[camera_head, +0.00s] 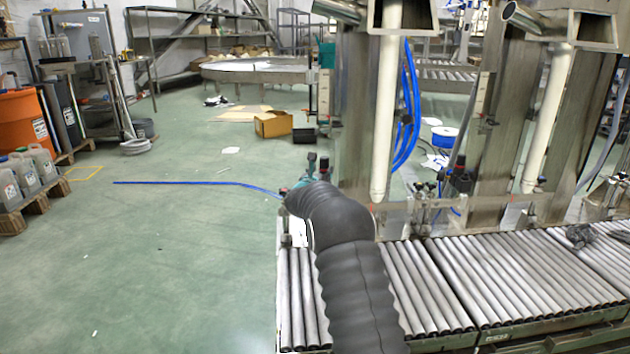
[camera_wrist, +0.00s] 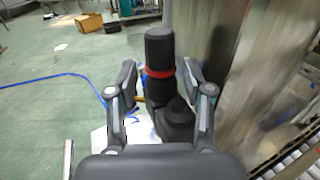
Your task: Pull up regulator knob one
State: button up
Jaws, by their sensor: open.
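The regulator knob (camera_wrist: 160,48) is a black upright cylinder in the wrist view, with a red ring around it and a wider black body (camera_wrist: 174,118) below. My gripper (camera_wrist: 158,74) is open, with one finger on each side of the knob around the height of the red ring. A gap shows between the left finger and the knob; on the right I cannot tell whether the finger touches. In the head view my dark sleeved arm covers much of the regulator area, and my gripper is mostly hidden behind it.
A metal column (camera_head: 365,110) with a white pipe (camera_head: 387,120) stands right of my arm. Roller conveyors (camera_head: 500,275) run below and to the right. Another black regulator (camera_head: 460,180) sits further right. A blue hose (camera_head: 190,183) crosses the open green floor (camera_head: 160,270) at left.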

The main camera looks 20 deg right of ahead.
jog(key=v, duration=0.8)
jog(key=shift+r, duration=0.1)
jog(key=s+a+r+n+y+p, duration=0.3)
jog(key=s+a+r+n+y, duration=0.55)
jog(key=s+r+n, duration=0.65)
jog(key=s+a+n+g+y+p, duration=0.1)
jog(key=s+a+n+g+y, duration=0.2)
jog(key=s+n, duration=0.9)
jog(key=s+f+n+g+h+p, duration=0.1)
jog(key=s+f+n+g, duration=0.2)
jog(key=s+n, duration=0.4)
jog(key=s+f+n+g+p, duration=0.1)
jog(key=s+f+n+g, duration=0.2)
jog(key=s, duration=2.1)
jog(key=d+f+n, duration=0.1)
jog(key=n, duration=0.4)
jog(key=shift+f+n+h+p, duration=0.3)
jog(key=shift+f+h+p, duration=0.05)
jog(key=shift+f, duration=0.05)
